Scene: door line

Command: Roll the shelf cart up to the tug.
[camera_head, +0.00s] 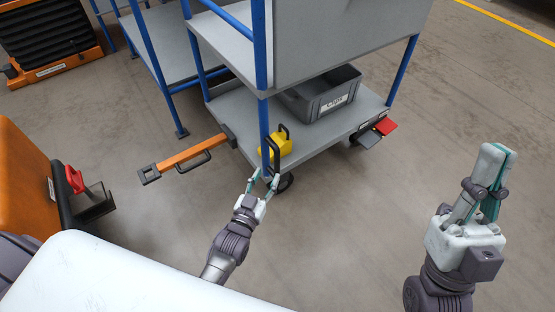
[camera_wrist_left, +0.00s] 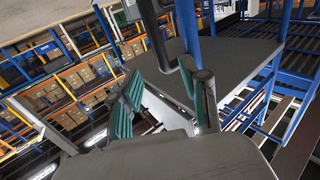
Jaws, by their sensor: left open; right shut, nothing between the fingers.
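The shelf cart (camera_head: 215,104) has grey decks, blue posts and small dark wheels. An orange tow bar (camera_head: 180,160) with a dark end sticks out from its left side toward the tug (camera_head: 22,180). The orange tug, at the left edge, has a red lever (camera_head: 75,180) above a dark hitch (camera_head: 92,205); a gap separates hitch and bar. A black upright handle (camera_head: 275,155) is on the cart's near corner post. My left gripper (camera_head: 264,181) is open at that handle's lower end, contact unclear; its fingers (camera_wrist_left: 165,100) also show in the wrist view. My right gripper (camera_head: 494,158) is shut and empty, away from the cart.
A grey bin (camera_head: 322,100) and a yellow object (camera_head: 279,145) are on the lower deck. Red (camera_head: 385,126) and grey (camera_head: 368,139) pedals are at the cart's right. An orange and black machine (camera_head: 50,45) stands back left. Floor at the right is clear.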

